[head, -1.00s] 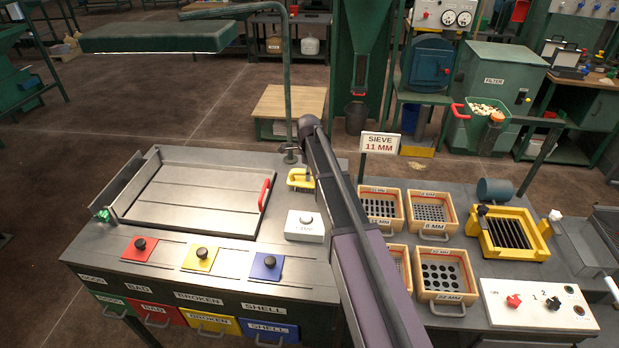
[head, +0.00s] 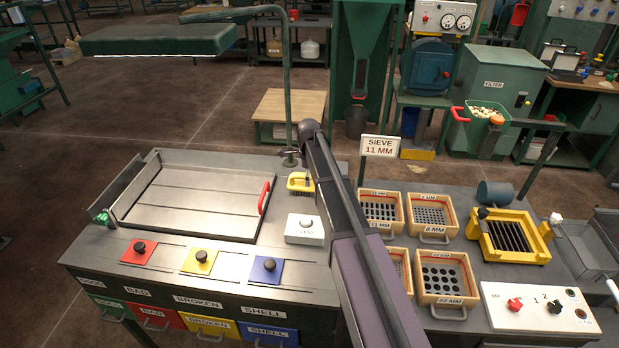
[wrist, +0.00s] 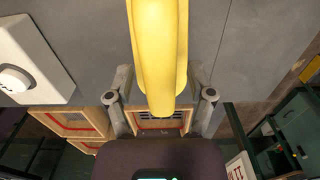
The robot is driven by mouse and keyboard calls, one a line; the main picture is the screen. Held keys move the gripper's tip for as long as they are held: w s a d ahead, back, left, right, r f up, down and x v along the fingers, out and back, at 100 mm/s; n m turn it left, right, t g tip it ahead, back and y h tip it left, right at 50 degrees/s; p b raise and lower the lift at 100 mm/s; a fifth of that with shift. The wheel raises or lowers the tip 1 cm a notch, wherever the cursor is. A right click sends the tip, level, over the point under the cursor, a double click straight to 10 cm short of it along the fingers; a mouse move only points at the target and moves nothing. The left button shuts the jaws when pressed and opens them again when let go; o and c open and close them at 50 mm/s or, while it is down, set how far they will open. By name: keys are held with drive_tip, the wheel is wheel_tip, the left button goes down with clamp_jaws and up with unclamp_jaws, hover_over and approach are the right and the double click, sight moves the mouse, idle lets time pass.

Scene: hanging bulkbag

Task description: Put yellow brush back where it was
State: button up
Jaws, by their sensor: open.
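The yellow brush (head: 301,183) is at the back of the bench, between the large grey tray and my arm. In the wrist view the brush (wrist: 160,50) runs down the middle of the picture, its rounded yellow end between my fingers. My gripper (wrist: 160,74) is open, with one finger on each side of the brush. The gripper is hidden behind my arm in the head view. I cannot tell whether a finger touches the brush, or see its underside clearly.
A white block with a round button (head: 304,228) stands just in front of the brush. The grey tray (head: 195,198) with a red handle is to the left. Wooden sieve boxes (head: 432,213) and the sieve sign (head: 380,146) are to the right of my arm. A post rises behind the brush.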

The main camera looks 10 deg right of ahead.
drive_tip(key=shift+r, duration=0.15)
wheel_tip(320, 180, up, 12)
drive_tip(key=p, duration=1.2)
idle(0.7)
drive_tip(key=s+d+n, duration=0.1)
drive_tip(key=s+n, duration=2)
drive_tip(key=s, duration=0.8)
drive_tip(key=shift+s+n, duration=0.15)
drive_tip(key=shift+n, duration=0.15)
idle(0.3)
